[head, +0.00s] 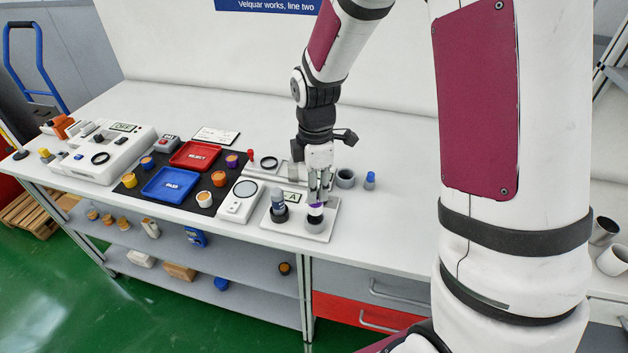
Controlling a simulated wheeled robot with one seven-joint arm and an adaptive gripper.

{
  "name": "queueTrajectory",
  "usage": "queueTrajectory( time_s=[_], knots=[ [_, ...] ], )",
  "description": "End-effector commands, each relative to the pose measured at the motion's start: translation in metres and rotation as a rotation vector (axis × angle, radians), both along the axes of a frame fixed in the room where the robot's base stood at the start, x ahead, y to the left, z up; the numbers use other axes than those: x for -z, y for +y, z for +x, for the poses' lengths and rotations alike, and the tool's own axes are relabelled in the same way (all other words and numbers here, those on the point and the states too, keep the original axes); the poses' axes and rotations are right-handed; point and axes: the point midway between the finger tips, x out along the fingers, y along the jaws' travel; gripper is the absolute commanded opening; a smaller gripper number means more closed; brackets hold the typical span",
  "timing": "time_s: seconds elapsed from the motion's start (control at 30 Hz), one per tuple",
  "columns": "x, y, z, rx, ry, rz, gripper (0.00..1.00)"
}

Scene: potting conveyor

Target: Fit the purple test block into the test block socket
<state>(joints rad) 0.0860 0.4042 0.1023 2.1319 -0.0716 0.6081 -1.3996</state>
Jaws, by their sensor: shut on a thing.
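A dark round socket (315,223) is directly below the block on a pale plate (298,234). The block's lower end is at or just over the socket's mouth; I cannot tell whether it has entered.
A white device with a round dial (241,201) is left of the plate. Blue (171,185) and red trays (196,155) lie farther left.

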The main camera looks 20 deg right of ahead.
Motion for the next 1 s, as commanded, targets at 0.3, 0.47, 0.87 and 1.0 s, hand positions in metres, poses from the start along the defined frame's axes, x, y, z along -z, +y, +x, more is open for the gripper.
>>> queueTrajectory(
  time_s=[0.3,0.47,0.87,1.0],
  knots=[
    [0.012,0.000,0.000,0.000,-0.001,0.000,0.00],
    [0.015,0.000,0.000,0.000,-0.002,0.000,0.00],
    [0.015,0.000,0.000,0.000,-0.002,0.000,0.00],
    [0.015,0.000,0.000,0.000,-0.002,0.000,0.00]
  ],
)
